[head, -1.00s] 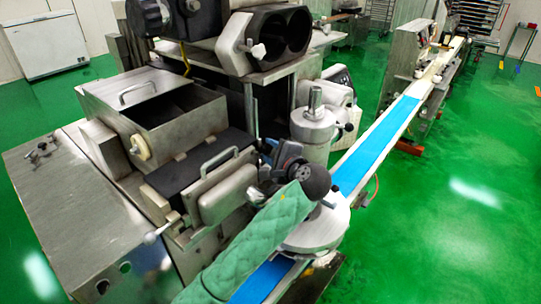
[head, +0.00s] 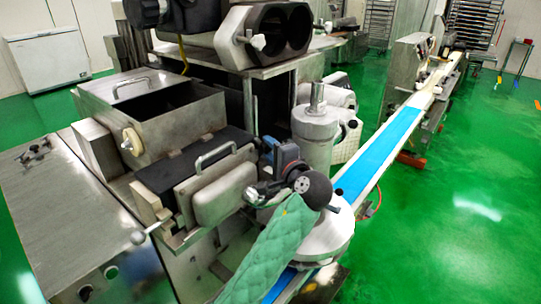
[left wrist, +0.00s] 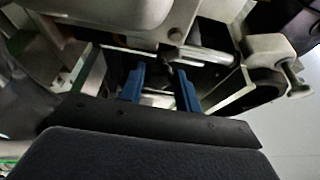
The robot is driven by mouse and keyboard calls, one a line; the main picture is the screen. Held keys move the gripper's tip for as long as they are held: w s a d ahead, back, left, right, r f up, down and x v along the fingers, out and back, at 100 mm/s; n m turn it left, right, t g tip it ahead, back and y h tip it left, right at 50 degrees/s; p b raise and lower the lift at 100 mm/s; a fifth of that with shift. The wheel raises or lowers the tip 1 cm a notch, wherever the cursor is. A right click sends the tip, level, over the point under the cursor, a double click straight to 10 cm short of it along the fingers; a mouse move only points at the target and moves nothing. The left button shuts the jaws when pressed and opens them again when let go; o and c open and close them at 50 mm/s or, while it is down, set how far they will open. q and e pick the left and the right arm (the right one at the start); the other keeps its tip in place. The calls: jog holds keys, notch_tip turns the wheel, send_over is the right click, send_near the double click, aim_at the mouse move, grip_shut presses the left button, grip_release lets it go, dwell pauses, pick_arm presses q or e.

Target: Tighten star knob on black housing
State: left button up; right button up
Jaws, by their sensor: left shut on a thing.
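The black housing (head: 285,32) with two large round openings sits high on the machine in the head view. A pale knob (head: 257,43) with lobes stands out from its front left. My left gripper (head: 268,150) is low in front of the machine, well below that knob and apart from it. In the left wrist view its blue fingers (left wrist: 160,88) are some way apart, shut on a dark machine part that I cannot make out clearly. A pale knob on a bolt (left wrist: 292,80) shows at the right there, clear of the fingers. My right gripper is out of view.
A grey box with a handle (head: 215,153) is just left of my left gripper. A metal cylinder (head: 316,130) stands close on its right. A blue conveyor belt (head: 385,150) runs to the back right. Green floor is free at the right.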

pick_arm(q)
jog(key=shift+f, duration=0.25)
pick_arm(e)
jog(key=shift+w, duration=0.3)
pick_arm(q)
jog(key=o, duration=0.8)
jog(key=shift+o, duration=0.9)
jog(key=shift+s+r, duration=0.1)
jog(key=shift+r, duration=0.05)
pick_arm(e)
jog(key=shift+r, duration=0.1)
pick_arm(q)
jog(key=shift+s+d+b, duration=0.3)
jog(key=shift+b, duration=0.05)
jog(key=b+v, duration=0.2)
jog(key=v, duration=0.3)
jog(key=shift+s, duration=0.15)
jog(key=shift+b+v, duration=0.4)
jog(key=shift+v, duration=0.5)
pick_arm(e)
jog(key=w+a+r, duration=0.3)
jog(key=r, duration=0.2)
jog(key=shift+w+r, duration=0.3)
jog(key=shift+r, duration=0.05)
